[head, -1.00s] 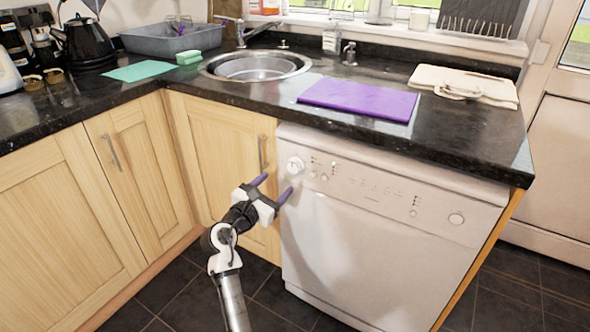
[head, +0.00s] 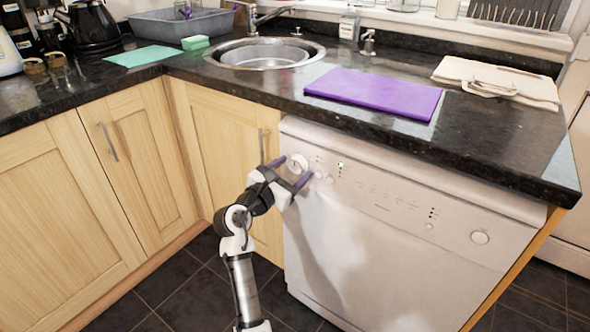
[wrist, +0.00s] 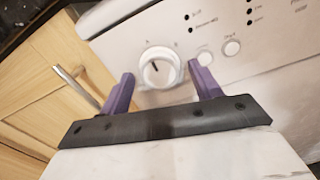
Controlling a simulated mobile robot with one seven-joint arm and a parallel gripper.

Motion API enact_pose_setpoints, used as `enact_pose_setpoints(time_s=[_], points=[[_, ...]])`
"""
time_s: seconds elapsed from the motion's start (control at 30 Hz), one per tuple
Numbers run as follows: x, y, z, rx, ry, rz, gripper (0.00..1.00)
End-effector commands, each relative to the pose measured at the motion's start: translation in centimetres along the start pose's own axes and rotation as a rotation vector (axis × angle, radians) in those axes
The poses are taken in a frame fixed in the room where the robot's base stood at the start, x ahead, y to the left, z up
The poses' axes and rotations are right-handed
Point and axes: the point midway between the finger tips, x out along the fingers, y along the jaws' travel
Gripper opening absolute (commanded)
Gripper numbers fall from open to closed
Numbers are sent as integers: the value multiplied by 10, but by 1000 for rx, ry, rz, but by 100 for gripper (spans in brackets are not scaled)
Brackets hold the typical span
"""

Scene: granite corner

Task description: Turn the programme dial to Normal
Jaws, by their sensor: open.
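The programme dial (wrist: 160,69) is a round white knob at the left end of the control panel on the white dishwasher (head: 370,240). A dark pointer line on it points up and slightly left in the wrist view; the print around it is too small to read. My gripper (wrist: 160,85) is open, with its two purple fingers on either side of the dial in the picture, close in front of it. I cannot tell whether they touch it. In the head view my gripper (head: 292,170) is at the panel's left end, and the dial (head: 298,163) shows between the fingertips.
Small round buttons (wrist: 231,47) and indicator lights sit just right of the dial. A cupboard door with a metal handle (head: 262,145) is close on the left. The dark worktop (head: 480,130) overhangs above, with a purple board (head: 375,93) on it.

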Motion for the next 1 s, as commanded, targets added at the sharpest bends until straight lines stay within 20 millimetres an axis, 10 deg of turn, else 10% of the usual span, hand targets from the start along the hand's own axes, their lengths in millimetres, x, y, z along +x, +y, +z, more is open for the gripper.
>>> enact_pose_setpoints(time_s=[0.27,0.63,1.0], points=[[0,0,0,0,0,0,64],[0,0,0,0,0,0,19],[0,0,1,66,1,1,19]])
